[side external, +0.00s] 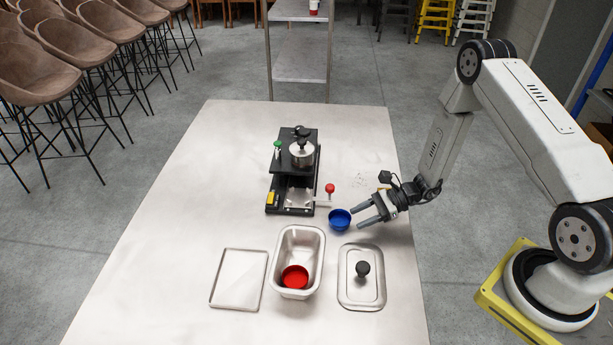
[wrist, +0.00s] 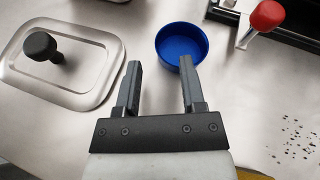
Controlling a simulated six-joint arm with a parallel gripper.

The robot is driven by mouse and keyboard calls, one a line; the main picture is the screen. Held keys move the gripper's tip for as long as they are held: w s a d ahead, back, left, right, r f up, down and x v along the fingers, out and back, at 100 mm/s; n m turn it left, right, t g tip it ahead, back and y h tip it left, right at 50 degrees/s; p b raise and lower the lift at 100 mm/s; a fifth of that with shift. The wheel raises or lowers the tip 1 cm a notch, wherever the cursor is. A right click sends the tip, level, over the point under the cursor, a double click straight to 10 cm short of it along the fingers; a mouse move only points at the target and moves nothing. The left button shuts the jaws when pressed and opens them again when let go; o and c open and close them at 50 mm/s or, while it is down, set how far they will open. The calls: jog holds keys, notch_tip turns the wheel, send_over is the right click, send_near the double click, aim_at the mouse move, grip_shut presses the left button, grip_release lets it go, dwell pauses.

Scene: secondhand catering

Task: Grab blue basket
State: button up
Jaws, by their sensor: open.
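The blue basket (side external: 340,220) is a small round blue cup that stands upright on the metal table, just right of the black machine. In the wrist view the blue basket (wrist: 181,45) lies ahead of the fingertips, in front of the right finger and the gap beside it. My gripper (side external: 363,216) is open and empty, with its fingers pointing left toward the basket. In the wrist view my gripper (wrist: 159,64) shows two parted dark fingers with nothing between them. In that view the right fingertip overlaps the basket's near edge; I cannot tell whether it touches.
The black machine (side external: 307,150) has a red-knobbed lever (side external: 330,188) close to the basket. A steel pan (side external: 312,250) holds a red cup (side external: 294,277). A lid with a black knob (side external: 362,270) lies in front of my gripper, and a flat tray (side external: 238,279) lies left.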

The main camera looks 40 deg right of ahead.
aim_at(347, 224)
jog(key=shift+x, duration=2.15)
grip_shut()
